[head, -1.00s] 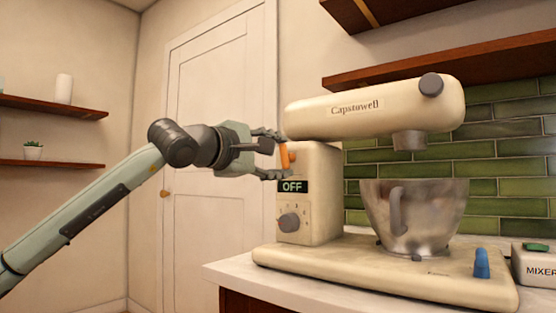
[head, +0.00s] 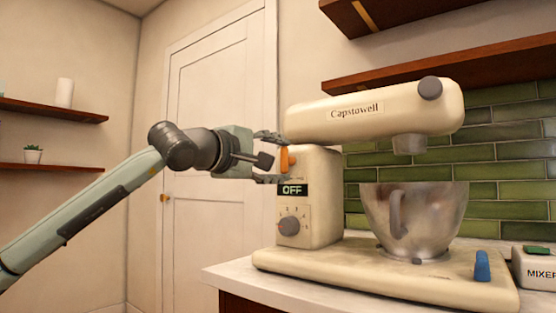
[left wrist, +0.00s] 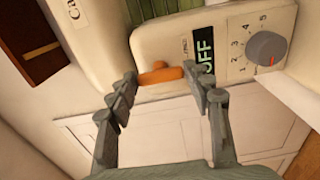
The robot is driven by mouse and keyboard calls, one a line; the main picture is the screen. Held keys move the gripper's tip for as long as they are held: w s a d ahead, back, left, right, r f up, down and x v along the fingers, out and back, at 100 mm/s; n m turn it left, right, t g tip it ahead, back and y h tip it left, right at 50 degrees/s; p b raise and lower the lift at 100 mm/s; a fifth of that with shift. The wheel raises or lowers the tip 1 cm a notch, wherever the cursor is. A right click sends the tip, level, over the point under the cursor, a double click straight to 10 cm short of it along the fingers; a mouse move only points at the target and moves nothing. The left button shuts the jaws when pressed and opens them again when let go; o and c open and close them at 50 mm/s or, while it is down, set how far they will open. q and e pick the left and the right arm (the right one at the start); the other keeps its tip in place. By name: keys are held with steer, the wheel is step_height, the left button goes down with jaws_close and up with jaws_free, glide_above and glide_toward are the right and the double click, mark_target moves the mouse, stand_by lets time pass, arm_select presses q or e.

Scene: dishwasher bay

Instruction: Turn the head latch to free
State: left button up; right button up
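The head latch is an orange lever (head: 284,159) on the upper left part of the cream mixer's column (head: 322,200). It stands about upright in the head view and lies across the image in the left wrist view (left wrist: 160,76). Small lettering beside it is too small to read surely. My left gripper (head: 268,157) is open, its fingers above and below the latch. In the left wrist view its fingertips (left wrist: 162,77) lie on either side of the lever's ends, with gaps that look small; contact is unclear. My right gripper is out of view.
The mixer head (head: 375,108) is level above a metal bowl (head: 415,215). A display (head: 292,190) reads OFF, above a grey speed dial (head: 289,226). A blue lever (head: 482,266) sits on the base. A box marked MIXER (head: 538,270) stands at the right.

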arm_select(q)
steer(key=o, duration=0.4)
steer(key=v, duration=1.2)
